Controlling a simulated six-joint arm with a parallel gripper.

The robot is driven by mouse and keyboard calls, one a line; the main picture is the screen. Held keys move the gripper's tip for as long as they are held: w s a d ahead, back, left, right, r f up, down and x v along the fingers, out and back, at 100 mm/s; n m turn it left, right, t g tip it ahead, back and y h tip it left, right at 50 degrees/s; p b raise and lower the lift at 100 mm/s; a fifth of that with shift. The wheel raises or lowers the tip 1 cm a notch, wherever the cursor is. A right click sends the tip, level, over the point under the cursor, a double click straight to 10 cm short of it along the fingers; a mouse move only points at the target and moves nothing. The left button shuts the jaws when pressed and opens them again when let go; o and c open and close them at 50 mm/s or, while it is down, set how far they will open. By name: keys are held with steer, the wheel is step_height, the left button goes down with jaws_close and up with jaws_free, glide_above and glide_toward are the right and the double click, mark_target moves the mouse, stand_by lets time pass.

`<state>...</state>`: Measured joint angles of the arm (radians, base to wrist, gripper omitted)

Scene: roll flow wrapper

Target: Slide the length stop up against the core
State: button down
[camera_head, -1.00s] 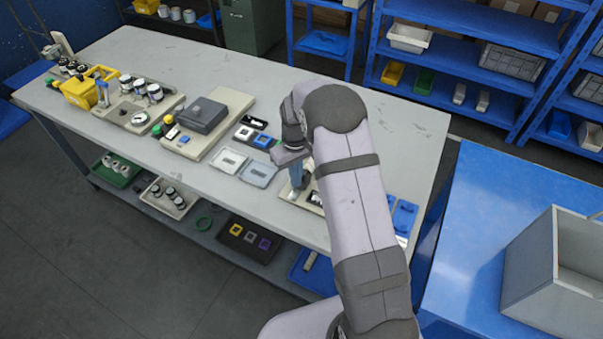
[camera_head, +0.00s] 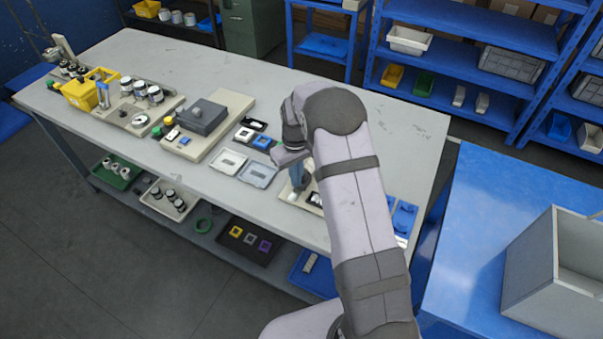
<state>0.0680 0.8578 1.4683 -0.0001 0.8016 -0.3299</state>
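My gripper (camera_head: 298,188) points down over a pale fixture base (camera_head: 284,196) near the front edge of the grey workbench. A small white part (camera_head: 292,196) shows at the fingertips, but I cannot tell whether the fingers touch it or what part it is. The fingers are too small and too much covered to show whether they are open or shut. My arm hides most of the fixture. I cannot make out the length stop or the core for certain.
Left of my gripper, two pale trays (camera_head: 259,174) lie on the bench (camera_head: 330,93), with small white and blue parts behind them. A grey box on a beige base (camera_head: 240,108) stands further left. Blue trays (camera_head: 404,218) lie right of my arm. The bench's back right is clear.

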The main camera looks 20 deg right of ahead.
steer(key=shift+d+f, duration=0.3)
steer(key=shift+f, duration=0.3)
steer(key=shift+d, duration=0.1)
steer(key=shift+w+d, duration=0.1)
steer(key=shift+w, duration=0.1)
stand_by(0.5)
stand_by(1.0)
steer(key=shift+r+p, duration=0.25)
steer(key=shift+p, duration=0.05)
steer(key=shift+w+r+p, duration=0.15)
steer(key=shift+r+p, duration=0.4)
steer(key=shift+r, duration=0.25)
steer(key=shift+w+r+p, duration=0.15)
steer(key=shift+r+p, duration=0.35)
steer(key=shift+r, duration=0.6)
steer(key=shift+p, duration=0.3)
